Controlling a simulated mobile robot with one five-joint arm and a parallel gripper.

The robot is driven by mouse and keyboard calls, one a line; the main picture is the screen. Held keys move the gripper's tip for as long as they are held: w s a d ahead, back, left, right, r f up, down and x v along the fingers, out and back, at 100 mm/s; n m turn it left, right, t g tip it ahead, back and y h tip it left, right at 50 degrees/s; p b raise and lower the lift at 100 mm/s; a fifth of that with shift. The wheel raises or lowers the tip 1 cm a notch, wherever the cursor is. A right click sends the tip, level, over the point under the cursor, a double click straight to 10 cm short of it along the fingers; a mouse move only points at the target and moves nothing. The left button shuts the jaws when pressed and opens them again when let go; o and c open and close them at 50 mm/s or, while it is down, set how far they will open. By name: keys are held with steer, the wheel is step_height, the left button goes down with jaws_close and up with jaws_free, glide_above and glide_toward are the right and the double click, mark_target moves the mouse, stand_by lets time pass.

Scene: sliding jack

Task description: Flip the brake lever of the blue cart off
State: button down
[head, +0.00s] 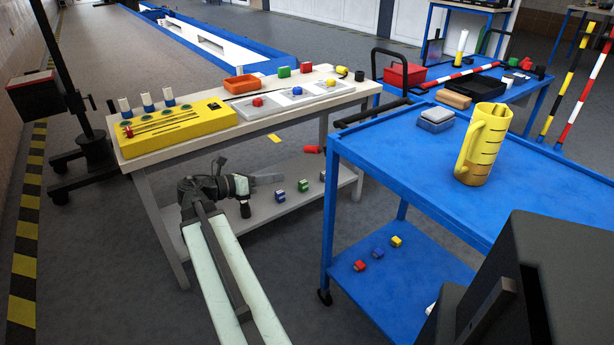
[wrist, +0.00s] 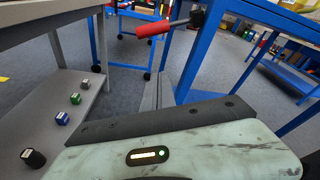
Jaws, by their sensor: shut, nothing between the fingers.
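The blue cart (head: 390,150) stands at the right in the head view, with a blue top and a lower shelf. Its brake lever (head: 312,149) has a red grip that sticks out to the left of the cart's leg. In the wrist view the red-gripped lever (wrist: 153,29) lies nearly level, its rod running right to a dark pivot near a blue leg (wrist: 186,65). My gripper (head: 272,179) is shut and empty, below and left of the lever. In the wrist view its narrow fingers (wrist: 158,92) point up, apart from the lever and below it.
Open floor lies between bench and cart.

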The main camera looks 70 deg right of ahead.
mark_target(318, 150)
steer(key=shift+r, duration=0.1)
steer(key=s+d+p, duration=0.1)
steer(key=s+d, duration=0.1)
steer(key=d, duration=0.3)
steer(key=s+d+r, duration=0.1)
steer(key=s+d, duration=0.2)
steer(key=d, duration=0.2)
steer(key=shift+s+r+p, duration=0.2)
steer(key=shift+s+p, duration=0.1)
steer(key=shift+p, duration=0.05)
